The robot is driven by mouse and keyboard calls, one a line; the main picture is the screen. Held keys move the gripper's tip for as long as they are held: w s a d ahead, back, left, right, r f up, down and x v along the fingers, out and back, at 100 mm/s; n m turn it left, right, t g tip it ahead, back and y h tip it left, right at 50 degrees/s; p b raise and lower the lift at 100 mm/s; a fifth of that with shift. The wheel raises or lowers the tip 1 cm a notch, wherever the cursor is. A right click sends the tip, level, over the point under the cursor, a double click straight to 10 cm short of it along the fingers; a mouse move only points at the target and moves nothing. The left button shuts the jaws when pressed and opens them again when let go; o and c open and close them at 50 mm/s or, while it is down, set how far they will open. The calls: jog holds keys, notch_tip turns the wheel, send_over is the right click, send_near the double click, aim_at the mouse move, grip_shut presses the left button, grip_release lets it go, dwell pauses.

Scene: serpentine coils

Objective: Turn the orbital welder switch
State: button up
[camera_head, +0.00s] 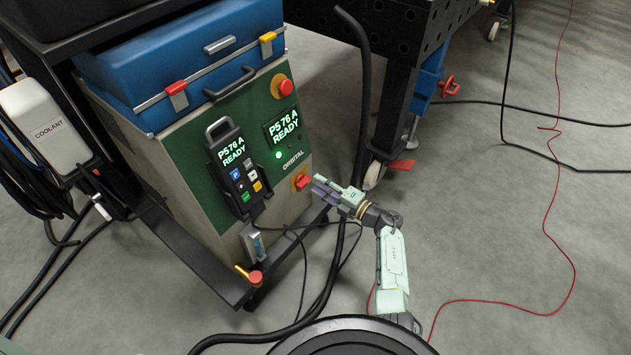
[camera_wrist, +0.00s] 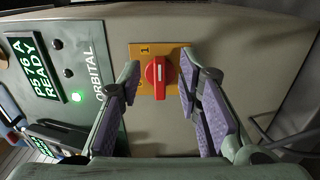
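The orbital welder (camera_head: 190,150) is a green and grey box with a blue top and lit screens reading READY. Its rotary switch is a red knob (camera_wrist: 158,72) on a yellow plate (camera_wrist: 143,50), low on the front panel; the red knob also shows in the head view (camera_head: 301,181). In the wrist view the knob's white mark points toward the "1" side of the plate. My gripper (camera_wrist: 158,100) is open, its two purple-padded fingers on either side of the switch in that view. It appears just short of the knob; I cannot tell whether it touches.
A handheld pendant (camera_head: 238,172) hangs on the welder's front, left of the switch. A red emergency button (camera_head: 282,86) sits at the top right of the panel. A thick black hose (camera_head: 360,110) runs past my arm. A red cable (camera_head: 560,250) lies on open floor at right.

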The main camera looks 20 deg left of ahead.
jog(key=v, duration=0.9)
